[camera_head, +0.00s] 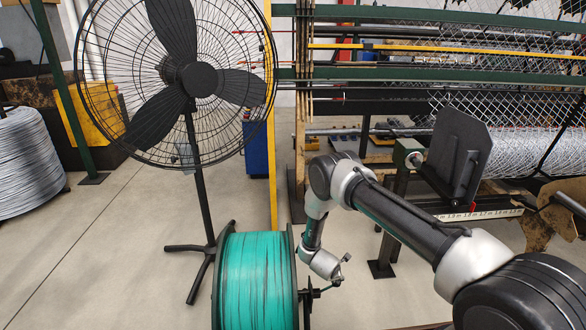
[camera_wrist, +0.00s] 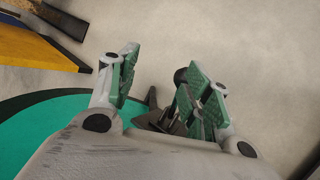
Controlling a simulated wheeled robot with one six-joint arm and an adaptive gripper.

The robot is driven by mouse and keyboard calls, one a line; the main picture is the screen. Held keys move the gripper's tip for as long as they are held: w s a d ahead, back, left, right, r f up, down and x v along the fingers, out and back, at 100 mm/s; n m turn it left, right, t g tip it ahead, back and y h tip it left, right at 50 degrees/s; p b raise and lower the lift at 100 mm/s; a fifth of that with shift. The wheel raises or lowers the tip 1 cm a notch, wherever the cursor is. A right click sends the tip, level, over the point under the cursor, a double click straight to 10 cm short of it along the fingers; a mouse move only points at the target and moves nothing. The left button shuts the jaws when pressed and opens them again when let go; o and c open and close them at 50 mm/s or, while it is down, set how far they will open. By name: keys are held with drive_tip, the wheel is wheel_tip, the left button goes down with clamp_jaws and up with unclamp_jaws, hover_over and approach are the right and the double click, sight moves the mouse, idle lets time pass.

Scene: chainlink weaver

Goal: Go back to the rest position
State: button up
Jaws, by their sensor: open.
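My gripper (camera_wrist: 162,95) fills the lower part of the wrist view. Its two green-padded fingers stand apart with nothing held between them. Behind the fingers, a dark metal part (camera_wrist: 168,118) shows in the gap; I cannot tell whether the fingers touch it. In the head view my arm reaches from the lower right down to the right side of a spool of green wire (camera_head: 257,280). There the gripper (camera_head: 338,282) is small, close beside the spool's dark flange. The spool's green also shows at the lower left of the wrist view (camera_wrist: 45,130).
A large black fan (camera_head: 185,80) stands at the left behind the spool. A weaving machine with chain-link mesh (camera_head: 520,125) and a dark tilted panel (camera_head: 456,155) are at the back right. A coil of grey wire (camera_head: 28,158) sits far left. Bare floor (camera_head: 110,255) is free at the left.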

drive_tip(key=s+a+f+m+g+y, duration=0.35)
drive_tip(key=s+m, duration=0.25)
drive_tip(key=s, duration=0.3)
wheel_tip(320, 180, up, 5)
drive_tip(key=s+a+m+g, duration=0.2)
drive_tip(key=s+m, duration=0.1)
drive_tip(key=s+d+r+m+g+y, duration=0.1)
drive_tip(key=s+d+r+m, duration=0.15)
drive_tip(key=r, duration=0.95)
drive_tip(key=s+d+r+m+g, duration=0.1)
drive_tip(key=s+r+m+g, duration=0.15)
drive_tip(key=r, duration=0.95)
drive_tip(key=s+d+r+m+y, duration=0.1)
drive_tip(key=s+d+r+m, duration=0.15)
drive_tip(key=r, duration=0.95)
drive_tip(key=s+d+r+m+t, duration=0.1)
drive_tip(key=s+d+r, duration=0.3)
drive_tip(key=r, duration=0.5)
drive_tip(key=s+d+r+t+h, duration=0.1)
drive_tip(key=s+d+r+t, duration=0.2)
drive_tip(key=s+r, duration=0.6)
drive_tip(key=s+d+r+m+t, duration=0.1)
drive_tip(key=s+d+r+t, duration=0.1)
drive_tip(key=s+d+r, duration=0.3)
wheel_tip(320, 180, up, 4)
drive_tip(key=shift+s+d+r+m+t+h, duration=0.3)
drive_tip(key=shift+s+d+m+h, duration=0.1)
drive_tip(key=shift+s, duration=0.35)
